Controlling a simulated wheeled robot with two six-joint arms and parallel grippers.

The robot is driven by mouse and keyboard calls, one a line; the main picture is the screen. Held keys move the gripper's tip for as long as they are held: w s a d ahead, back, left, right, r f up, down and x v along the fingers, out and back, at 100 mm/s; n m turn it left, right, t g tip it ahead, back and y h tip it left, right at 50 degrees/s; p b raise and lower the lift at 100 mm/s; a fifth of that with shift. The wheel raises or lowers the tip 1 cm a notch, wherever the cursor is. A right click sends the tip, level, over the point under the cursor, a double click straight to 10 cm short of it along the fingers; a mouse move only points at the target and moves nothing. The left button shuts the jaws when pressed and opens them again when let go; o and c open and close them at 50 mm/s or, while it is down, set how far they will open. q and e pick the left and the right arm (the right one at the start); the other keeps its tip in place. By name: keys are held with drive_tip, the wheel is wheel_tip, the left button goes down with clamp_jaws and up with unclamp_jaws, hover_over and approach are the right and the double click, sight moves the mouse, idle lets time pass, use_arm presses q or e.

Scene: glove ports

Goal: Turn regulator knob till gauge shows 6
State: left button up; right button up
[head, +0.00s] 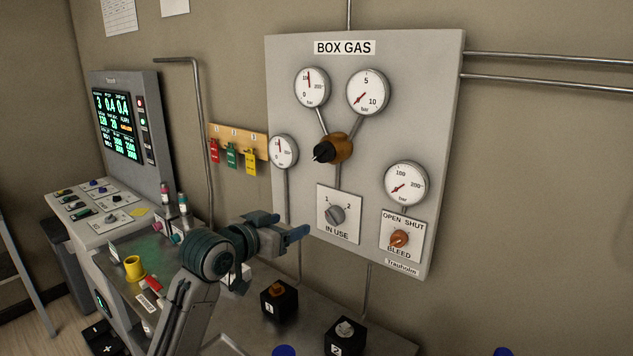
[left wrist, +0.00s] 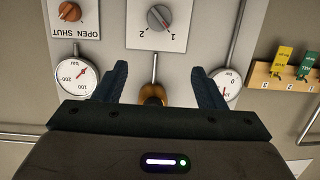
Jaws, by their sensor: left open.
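The regulator (head: 341,148) is a brass body with a black knob (head: 325,152) on the grey BOX GAS panel (head: 420,85). Above it, the 0–10 bar gauge (head: 367,92) has its red needle pointing to the lower left, near the low end. My left gripper (head: 298,232) is open and empty, below and left of the knob, in front of the panel's lower edge. My right gripper is not in view.
An IN USE selector (head: 335,215) and a BLEED knob (head: 399,239) sit low on the panel. Other gauges (head: 312,87) surround the regulator. Tagged hooks (head: 238,148) hang at left. Black boxes numbered 1 (head: 279,301) and 2 (head: 345,338) stand on the bench below.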

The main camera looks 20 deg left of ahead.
use_arm(q)
drive_tip(key=m+t+h, duration=0.1)
drive_tip(key=t+h, duration=0.1)
approach(318, 155)
drive_tip(key=s, duration=0.1)
drive_tip(key=p+x, duration=0.2)
drive_tip(key=x, duration=0.2)
drive_tip(key=p+x, duration=0.3)
drive_tip(key=x, duration=0.2)
drive_tip(key=shift+w+r+p, duration=0.2)
drive_tip(key=shift+w+p, duration=0.1)
drive_tip(key=shift+p, duration=0.05)
drive_tip(key=shift+w+d+f, duration=0.1)
drive_tip(key=shift+w+f, duration=0.05)
drive_tip(key=shift+w, duration=0.2)
drive_tip(key=shift+c, duration=0.2)
drive_tip(key=c, duration=0.9)
